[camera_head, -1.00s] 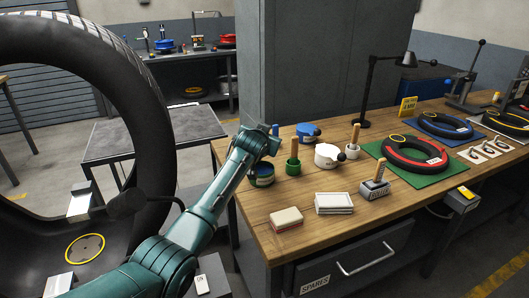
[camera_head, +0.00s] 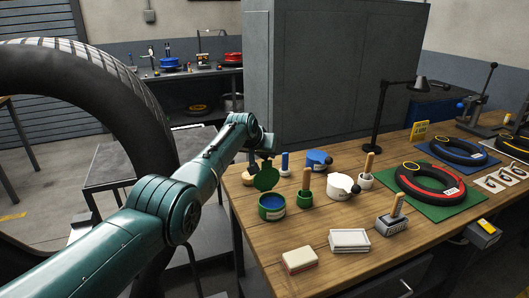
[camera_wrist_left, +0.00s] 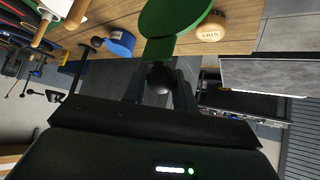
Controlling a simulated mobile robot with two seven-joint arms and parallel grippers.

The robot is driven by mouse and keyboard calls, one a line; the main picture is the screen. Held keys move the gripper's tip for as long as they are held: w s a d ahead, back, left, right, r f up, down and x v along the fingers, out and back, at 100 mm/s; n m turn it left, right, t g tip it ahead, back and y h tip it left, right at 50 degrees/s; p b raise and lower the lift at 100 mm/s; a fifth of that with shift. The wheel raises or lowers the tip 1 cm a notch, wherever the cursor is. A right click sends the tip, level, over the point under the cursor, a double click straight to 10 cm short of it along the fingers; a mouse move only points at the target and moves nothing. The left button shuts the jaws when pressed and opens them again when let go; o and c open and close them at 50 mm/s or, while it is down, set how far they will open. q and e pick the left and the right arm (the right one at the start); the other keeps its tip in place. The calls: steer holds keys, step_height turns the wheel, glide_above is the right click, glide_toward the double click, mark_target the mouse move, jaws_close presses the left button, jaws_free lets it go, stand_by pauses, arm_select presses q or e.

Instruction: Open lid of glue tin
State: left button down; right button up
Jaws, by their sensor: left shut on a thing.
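The green glue tin (camera_head: 271,209) stands on the wooden bench, its top open and blue showing inside. Its round green lid (camera_head: 267,178) stands steeply tilted up at the tin's far rim; I cannot tell whether it is still joined there. My left gripper (camera_head: 262,162) is behind and above the lid, shut on its black knob. In the left wrist view the knob (camera_wrist_left: 158,78) sits between the fingers, with the green lid (camera_wrist_left: 175,18) beyond it. My right gripper is not in view.
Close by stand a green pot with a brush (camera_head: 305,200), a white tin (camera_head: 341,187) and a blue tin (camera_head: 318,160). A wooden-topped object (camera_wrist_left: 208,27) is near the lid. A large tyre (camera_head: 130,110) stands left. Bare bench lies in front of the tin.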

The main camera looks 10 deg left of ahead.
arm_select(q)
steer(key=shift+s+a+f, duration=0.15)
steer(key=shift+a+f, duration=0.05)
steer(key=shift+f, duration=0.3)
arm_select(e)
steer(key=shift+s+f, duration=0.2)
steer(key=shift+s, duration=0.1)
arm_select(q)
steer(key=c, duration=1.5)
jaws_free()
steer(key=o, duration=0.4)
steer(key=shift+r, duration=0.1)
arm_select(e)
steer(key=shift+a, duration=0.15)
arm_select(q)
steer(key=shift+r, duration=0.15)
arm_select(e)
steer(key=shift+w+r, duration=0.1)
